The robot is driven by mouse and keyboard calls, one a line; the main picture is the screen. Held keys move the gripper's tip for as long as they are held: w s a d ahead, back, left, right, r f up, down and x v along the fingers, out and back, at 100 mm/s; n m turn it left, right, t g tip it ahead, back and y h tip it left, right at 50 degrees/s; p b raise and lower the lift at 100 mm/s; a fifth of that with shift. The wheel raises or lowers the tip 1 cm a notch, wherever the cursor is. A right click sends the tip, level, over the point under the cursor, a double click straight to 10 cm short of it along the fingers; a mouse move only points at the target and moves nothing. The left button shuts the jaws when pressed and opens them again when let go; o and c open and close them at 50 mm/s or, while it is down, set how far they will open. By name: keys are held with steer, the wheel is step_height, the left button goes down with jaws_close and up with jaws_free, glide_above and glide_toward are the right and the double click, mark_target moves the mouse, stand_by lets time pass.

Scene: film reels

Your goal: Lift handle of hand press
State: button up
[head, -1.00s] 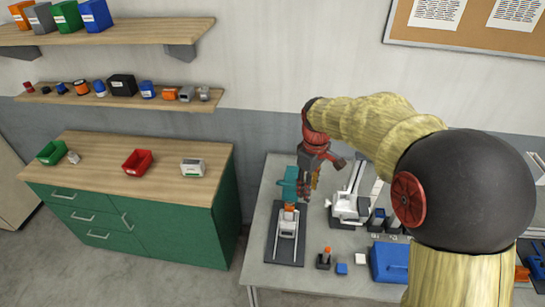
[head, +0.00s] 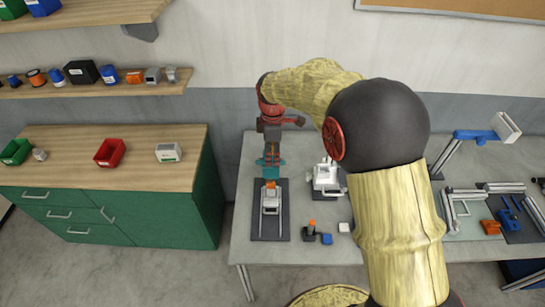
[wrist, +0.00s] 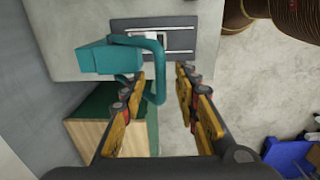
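The hand press stands on the left of the grey table, with a teal head (head: 262,163) at the back and a dark base plate (head: 257,226) in front. In the wrist view its teal body (wrist: 108,60) and a bent teal bar handle (wrist: 160,72) show. My gripper (wrist: 160,80) is open, with the handle bar showing between its two fingers; I cannot tell whether they touch it. In the head view my gripper (head: 271,150) points down just above the teal head and hides part of it.
A white device (head: 326,178) stands right of the press. A small black holder with an orange top (head: 311,226) and a blue block (head: 326,239) lie in front. A green cabinet (head: 150,225) with a red bin (head: 110,153) stands left, across a gap.

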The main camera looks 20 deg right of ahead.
steer(key=shift+f, duration=0.9)
steer(key=shift+c, duration=1.3)
jaws_close()
